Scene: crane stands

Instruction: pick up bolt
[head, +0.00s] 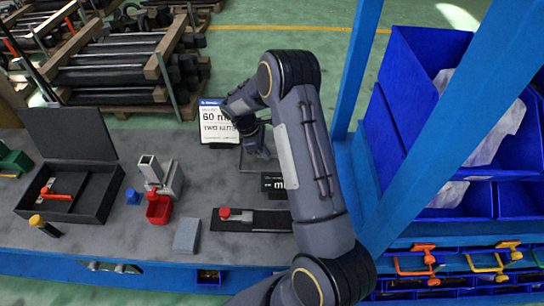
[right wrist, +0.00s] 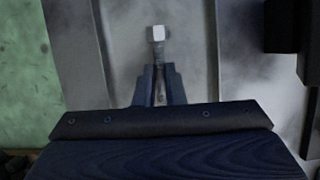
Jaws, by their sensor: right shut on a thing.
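My right gripper (head: 260,150) is low over the far right part of the grey workbench (head: 150,232), just beside the sign, with my arm crossing in front of it. In the right wrist view my right gripper (right wrist: 160,72) has its two fingers close together, shut on a bolt (right wrist: 158,34). The bolt's pale, squarish head sticks out past the fingertips; its shank is mostly hidden between them. In the head view I cannot make out the bolt. My left gripper is not in view.
A white and blue sign (head: 218,128) stands behind the gripper. A small black sign (head: 273,184) and a dark mat (head: 262,221) with a red-ended tool are nearer.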

